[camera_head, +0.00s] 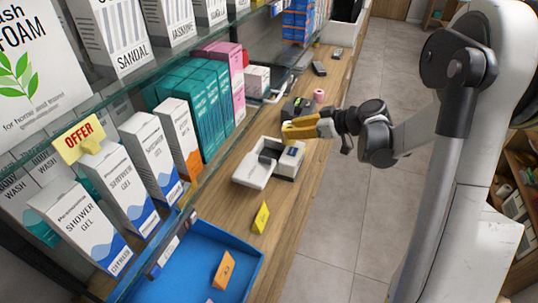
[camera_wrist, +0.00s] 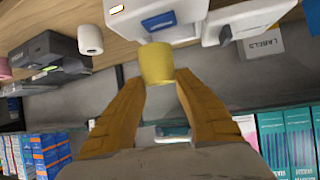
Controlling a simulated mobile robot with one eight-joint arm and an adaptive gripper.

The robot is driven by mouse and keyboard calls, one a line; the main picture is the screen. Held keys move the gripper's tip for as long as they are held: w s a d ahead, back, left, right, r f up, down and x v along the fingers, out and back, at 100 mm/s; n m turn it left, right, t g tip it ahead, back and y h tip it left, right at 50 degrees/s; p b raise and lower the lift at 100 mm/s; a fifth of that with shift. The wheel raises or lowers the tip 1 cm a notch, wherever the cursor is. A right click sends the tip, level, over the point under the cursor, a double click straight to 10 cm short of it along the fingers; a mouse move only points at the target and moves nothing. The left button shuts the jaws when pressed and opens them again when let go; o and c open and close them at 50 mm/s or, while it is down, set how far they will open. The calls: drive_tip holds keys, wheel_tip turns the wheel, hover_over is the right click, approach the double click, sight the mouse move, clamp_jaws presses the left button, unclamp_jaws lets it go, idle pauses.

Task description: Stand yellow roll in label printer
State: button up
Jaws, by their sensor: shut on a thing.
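The yellow roll (camera_wrist: 157,64) is held between the two fingertips of my gripper (camera_wrist: 158,84) in the wrist view. In the head view my gripper (camera_head: 300,129) reaches left over the counter, and the roll blends with its yellow fingers. The white label printer (camera_head: 256,173) stands on the wooden counter just below my gripper in the picture, with its open-looking tray side to the left and a blue-marked part to the right. It also shows at the top of the wrist view (camera_wrist: 215,30), close to the roll. I cannot tell whether roll and printer touch.
A white roll (camera_wrist: 89,39), a dark grey device (camera_wrist: 48,50) and a pink roll (camera_head: 319,95) are near the gripper. Shelves of boxes (camera_head: 205,100) line the left.

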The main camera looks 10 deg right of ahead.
drive_tip(key=a+f, duration=0.1)
drive_tip(key=w+a+f+b, duration=0.1)
drive_tip(key=a, duration=0.1)
drive_tip(key=a+f, duration=0.1)
drive_tip(key=a, duration=0.1)
drive_tip(key=shift+w+a+f, duration=0.15)
drive_tip(key=shift+w+f, duration=0.1)
drive_tip(key=shift+w, duration=0.15)
wheel_tip(320, 180, down, 4)
drive_tip(key=shift+f+b, duration=0.1)
drive_tip(key=shift+b, duration=1.05)
drive_tip(key=shift+s, duration=0.1)
